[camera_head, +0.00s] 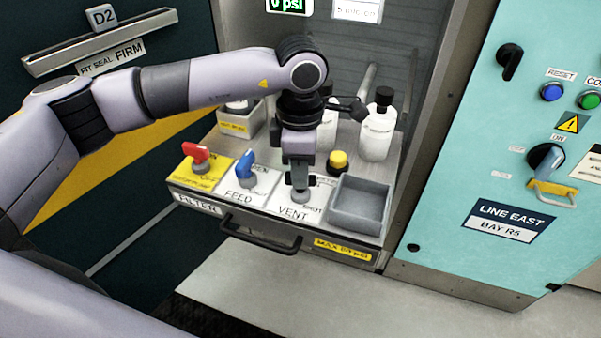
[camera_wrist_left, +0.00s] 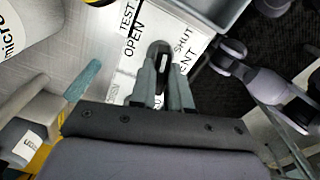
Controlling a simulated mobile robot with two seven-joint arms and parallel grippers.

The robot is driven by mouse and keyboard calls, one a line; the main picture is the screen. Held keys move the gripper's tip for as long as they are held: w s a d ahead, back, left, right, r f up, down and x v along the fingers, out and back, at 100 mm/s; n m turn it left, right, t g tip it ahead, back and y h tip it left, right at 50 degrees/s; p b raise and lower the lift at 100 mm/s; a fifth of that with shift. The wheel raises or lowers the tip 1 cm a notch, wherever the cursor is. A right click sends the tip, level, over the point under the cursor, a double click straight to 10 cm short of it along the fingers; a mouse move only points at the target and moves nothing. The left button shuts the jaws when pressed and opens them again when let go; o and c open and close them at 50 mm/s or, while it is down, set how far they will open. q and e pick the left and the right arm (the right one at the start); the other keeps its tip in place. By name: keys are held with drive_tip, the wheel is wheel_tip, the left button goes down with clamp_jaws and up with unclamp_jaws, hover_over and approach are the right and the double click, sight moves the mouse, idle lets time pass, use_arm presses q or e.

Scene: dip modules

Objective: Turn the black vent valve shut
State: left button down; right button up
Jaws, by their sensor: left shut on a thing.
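The vent valve is mostly hidden by my left gripper (camera_head: 299,186) in the head view, on the white VENT plate (camera_head: 293,211). In the left wrist view its black handle (camera_wrist_left: 158,55) stands between the two grey fingers of my left gripper (camera_wrist_left: 165,82), which is shut on it. The OPEN label (camera_wrist_left: 135,47) lies left of the handle and the SHUT label (camera_wrist_left: 184,40) to its right. The handle's long side runs roughly up the picture, between the two labels. I cannot tell its exact angle. My right gripper does not show.
Left of the vent are the blue feed valve (camera_head: 246,168) and a red valve (camera_head: 196,153). A yellow button (camera_head: 338,160), a white bottle (camera_head: 378,132) and a grey open bin (camera_head: 359,206) stand close by. A black handle (camera_head: 260,237) juts from the panel's front.

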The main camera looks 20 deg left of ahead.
use_arm(q)
drive_tip(key=shift+m, duration=0.4)
drive_tip(key=shift+m+b, duration=0.5)
drive_tip(key=shift+m, duration=0.8)
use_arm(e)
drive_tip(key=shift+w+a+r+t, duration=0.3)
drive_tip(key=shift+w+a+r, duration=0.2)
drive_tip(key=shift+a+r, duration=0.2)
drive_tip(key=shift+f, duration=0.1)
use_arm(q)
drive_tip(key=c, duration=1.1)
unclamp_jaws()
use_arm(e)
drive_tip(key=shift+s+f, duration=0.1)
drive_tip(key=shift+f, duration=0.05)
use_arm(q)
wheel_tip(320, 180, up, 7)
drive_tip(key=shift+r+p, duration=0.15)
drive_tip(key=shift+p, duration=0.35)
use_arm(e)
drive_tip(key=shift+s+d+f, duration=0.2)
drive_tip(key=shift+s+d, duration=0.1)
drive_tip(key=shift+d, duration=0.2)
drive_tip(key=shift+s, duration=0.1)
